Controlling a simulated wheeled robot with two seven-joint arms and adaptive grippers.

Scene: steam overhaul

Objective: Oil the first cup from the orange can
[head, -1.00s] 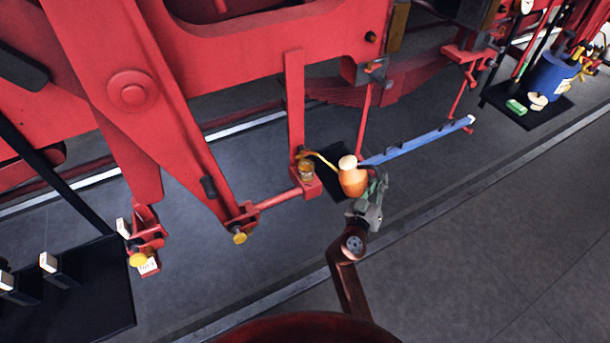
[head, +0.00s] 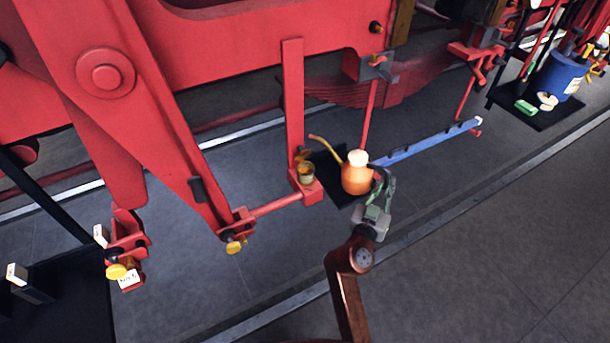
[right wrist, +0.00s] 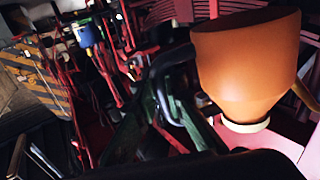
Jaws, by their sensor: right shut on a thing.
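The orange can (head: 356,180) has a pale top and a thin yellow spout rising to the left. My right gripper (head: 380,186) is shut on it at its right side and holds it in the air. The can fills the upper right of the right wrist view (right wrist: 245,70), beside my dark green fingers (right wrist: 168,112). A small brass cup (head: 306,173) sits on the red bracket left of the can, with what looks like its raised lid behind it. The spout tip appears above the cup and apart from it. My left gripper is not in view.
Two yellow-capped fittings show further left, one on the red rod (head: 235,247) and one by a white tag (head: 117,271). A blue bar (head: 425,145) lies behind the can. A blue bucket (head: 558,77) stands far right. The grey floor at lower right is clear.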

